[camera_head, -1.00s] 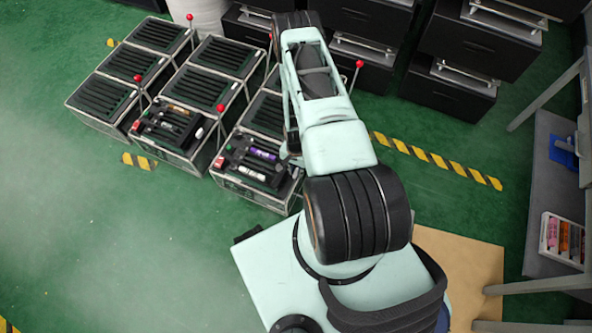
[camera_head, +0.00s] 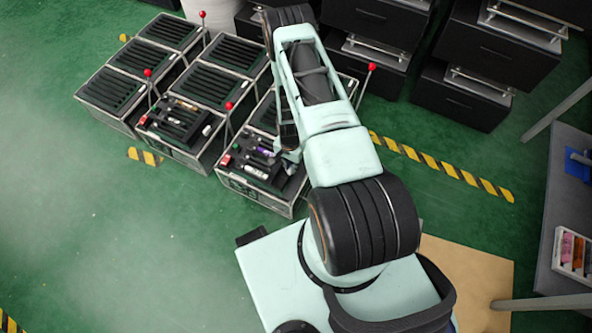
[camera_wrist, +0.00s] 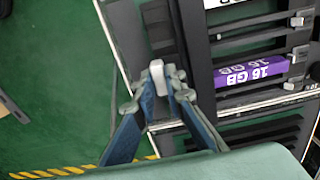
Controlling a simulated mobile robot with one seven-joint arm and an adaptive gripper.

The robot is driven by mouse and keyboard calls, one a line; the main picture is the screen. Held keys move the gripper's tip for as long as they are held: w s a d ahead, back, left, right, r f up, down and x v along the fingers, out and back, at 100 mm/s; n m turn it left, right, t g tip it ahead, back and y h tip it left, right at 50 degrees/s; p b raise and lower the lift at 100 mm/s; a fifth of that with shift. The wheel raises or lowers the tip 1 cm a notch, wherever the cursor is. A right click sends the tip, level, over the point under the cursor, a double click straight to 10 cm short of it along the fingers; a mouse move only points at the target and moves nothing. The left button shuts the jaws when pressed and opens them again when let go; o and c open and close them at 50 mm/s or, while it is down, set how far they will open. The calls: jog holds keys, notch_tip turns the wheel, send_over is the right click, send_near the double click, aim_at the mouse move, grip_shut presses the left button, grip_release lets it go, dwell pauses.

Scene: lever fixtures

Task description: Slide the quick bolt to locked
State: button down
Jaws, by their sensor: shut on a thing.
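In the wrist view, my gripper (camera_wrist: 160,88) is shut on a small pale grey knob (camera_wrist: 157,72). I take the knob for the quick bolt's handle. It stands at the edge of a dark, metal-edged unit; the bolt's body and its end position are hidden or too small to tell. The unit holds a purple bar marked 16 GB (camera_wrist: 250,73). In the head view, my gripper (camera_head: 291,160) is at the right side of the near unit's front panel (camera_head: 255,158), partly hidden by my arm.
Dark slatted crates (camera_head: 208,84) stand left of my arm. Thin posts with red balls (camera_head: 147,72) rise among them. Black drawer cabinets (camera_head: 480,50) stand at the back right. A grey bench (camera_head: 556,225) is at the right. Green floor (camera_head: 90,230) is clear at the left.

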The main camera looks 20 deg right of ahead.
aim_at(290, 168)
jog(key=shift+w+a, duration=0.15)
jog(key=shift+w, duration=0.15)
jog(key=c, duration=2.2)
grip_release()
jog(key=shift+c, duration=0.2)
jog(key=shift+r, duration=0.1)
notch_tip(290, 168, up, 12)
jog(key=shift+s, duration=0.1)
